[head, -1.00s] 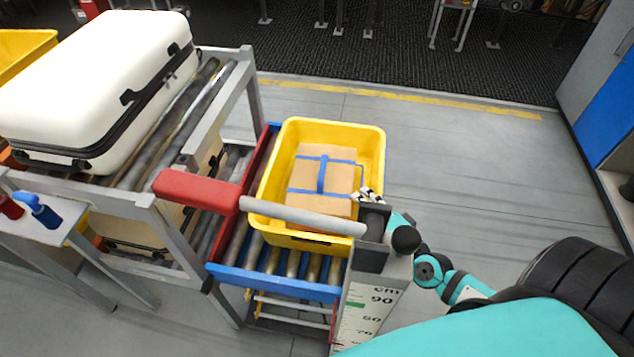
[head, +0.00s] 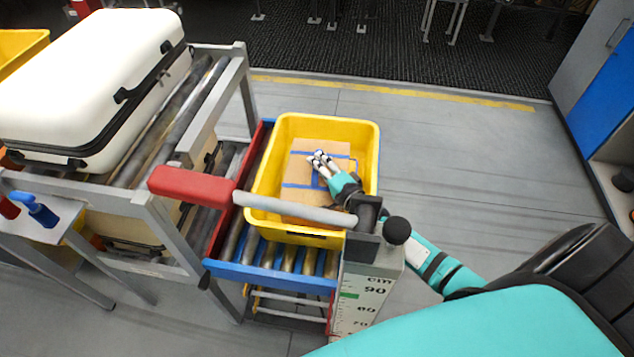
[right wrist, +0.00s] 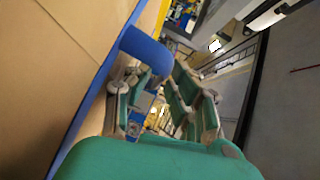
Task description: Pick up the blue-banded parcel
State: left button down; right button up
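The blue-banded parcel (head: 306,148) is a brown cardboard box with blue bands and a raised blue strap handle on top. It lies in the yellow tray (head: 262,158) on the roller conveyor. My right gripper (head: 318,158) is over the top of the parcel, at the strap, and hides part of it. In the right wrist view, the parcel (right wrist: 60,70) fills the left side. The strap handle (right wrist: 145,50) arches toward the fingers of my right gripper (right wrist: 162,95), which stand apart. Whether the strap is fully between them is unclear. My left gripper is not in view.
A red-ended grey bar (head: 190,184) crosses in front of the tray, beside a post with a height scale (head: 362,295). A white suitcase (head: 85,85) lies on the higher conveyor at left. The floor right of the tray is clear.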

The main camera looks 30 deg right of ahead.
jog(key=shift+w+f, duration=0.15)
jog(key=shift+w, duration=0.65)
grip_shut()
jog(key=shift+s, duration=0.1)
jog(key=shift+r, duration=0.2)
